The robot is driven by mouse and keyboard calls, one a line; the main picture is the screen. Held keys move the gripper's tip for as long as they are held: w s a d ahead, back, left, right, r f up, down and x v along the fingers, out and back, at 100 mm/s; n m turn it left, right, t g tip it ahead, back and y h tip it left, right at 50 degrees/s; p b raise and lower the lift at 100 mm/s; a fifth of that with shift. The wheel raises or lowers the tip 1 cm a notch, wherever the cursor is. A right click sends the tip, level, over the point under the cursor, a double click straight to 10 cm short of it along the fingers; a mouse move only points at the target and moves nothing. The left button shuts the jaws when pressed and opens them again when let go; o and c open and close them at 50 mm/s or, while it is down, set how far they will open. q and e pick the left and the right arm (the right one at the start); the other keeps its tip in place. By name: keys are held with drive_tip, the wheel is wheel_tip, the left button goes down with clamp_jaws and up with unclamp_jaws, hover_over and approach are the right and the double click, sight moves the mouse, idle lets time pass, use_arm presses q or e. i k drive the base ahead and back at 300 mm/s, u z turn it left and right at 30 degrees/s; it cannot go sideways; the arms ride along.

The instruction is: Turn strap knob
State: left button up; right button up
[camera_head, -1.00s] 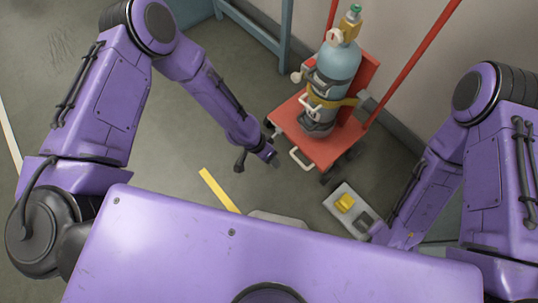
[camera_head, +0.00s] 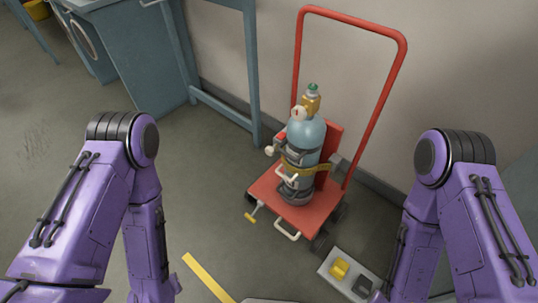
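A blue-grey gas cylinder (camera_head: 306,134) stands upright on a red cart (camera_head: 318,213) near the wall. A yellow strap (camera_head: 318,170) runs around its body. A pale round knob (camera_head: 270,150) sticks out at the left of the cylinder's upper bracket, and a white handle (camera_head: 287,178) shows lower on its front. I cannot tell which of these is the strap knob. A yellow-brass valve (camera_head: 311,103) with a green cap and a round gauge sits on top. Both my forearms run down to the bottom of the picture, and both grippers are outside it.
A light tray (camera_head: 332,274) with a yellow item (camera_head: 340,268) and a dark item lies by my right arm. A blue-grey bench (camera_head: 250,70) stands behind. Floor left of the cart is clear.

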sight(270, 150)
drive_tip(key=k, duration=1.25)
drive_tip(key=u, duration=0.75)
drive_tip(key=i, duration=1.4)
drive_tip(key=z, duration=1)
drive_tip(key=i, duration=0.85)
drive_tip(key=z, duration=0.2)
